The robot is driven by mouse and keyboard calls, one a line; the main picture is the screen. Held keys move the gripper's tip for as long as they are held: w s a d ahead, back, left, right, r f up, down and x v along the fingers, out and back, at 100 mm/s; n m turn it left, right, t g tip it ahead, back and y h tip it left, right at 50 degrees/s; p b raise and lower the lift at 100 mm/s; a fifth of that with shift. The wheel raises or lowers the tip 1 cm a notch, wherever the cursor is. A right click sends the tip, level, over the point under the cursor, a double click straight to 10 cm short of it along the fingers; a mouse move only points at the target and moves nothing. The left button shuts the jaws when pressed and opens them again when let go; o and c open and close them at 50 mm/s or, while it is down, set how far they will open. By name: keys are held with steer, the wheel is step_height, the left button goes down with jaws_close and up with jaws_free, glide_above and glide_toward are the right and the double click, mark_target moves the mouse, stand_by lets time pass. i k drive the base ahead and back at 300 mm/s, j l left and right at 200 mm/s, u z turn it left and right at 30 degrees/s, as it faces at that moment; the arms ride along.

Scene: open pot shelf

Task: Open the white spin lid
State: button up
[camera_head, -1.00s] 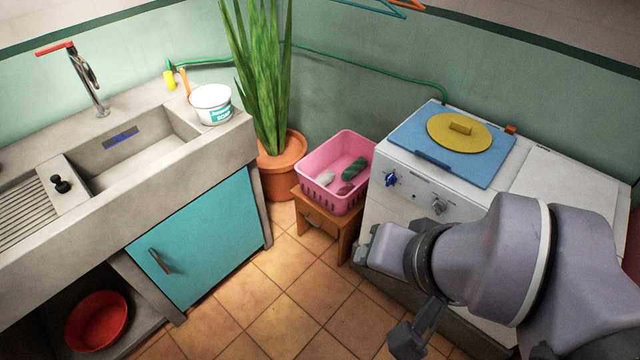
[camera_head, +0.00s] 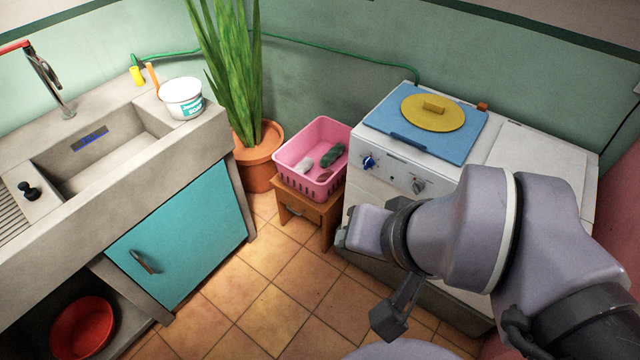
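The white spin lid (camera_head: 545,158) is the flat white right half of the top of a white washing machine (camera_head: 450,180). It lies flat and closed, and its near part is hidden behind my arm. My gripper (camera_head: 392,315) shows only in part, as a dark finger-like piece low in front of the machine, below the level of its top. It is well apart from the lid. I cannot tell whether it is open or shut, and I see nothing held in it.
A blue lid (camera_head: 385,122) with a yellow disc (camera_head: 433,112) covers the machine's left half. A pink basket (camera_head: 310,187) on a wooden stool (camera_head: 310,215) and a potted plant (camera_head: 255,165) stand left of it. The tiled floor (camera_head: 255,300) between sink and machine is clear.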

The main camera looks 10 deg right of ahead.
mark_target(515, 148)
steer(key=z, duration=0.4)
steer(key=l+z, duration=0.15)
steer(key=z, duration=0.6)
steer(key=l+z, duration=0.1)
steer(key=z, duration=0.25)
steer(key=i+j, duration=0.65)
steer(key=j, duration=0.15)
steer(key=l+z, duration=0.05)
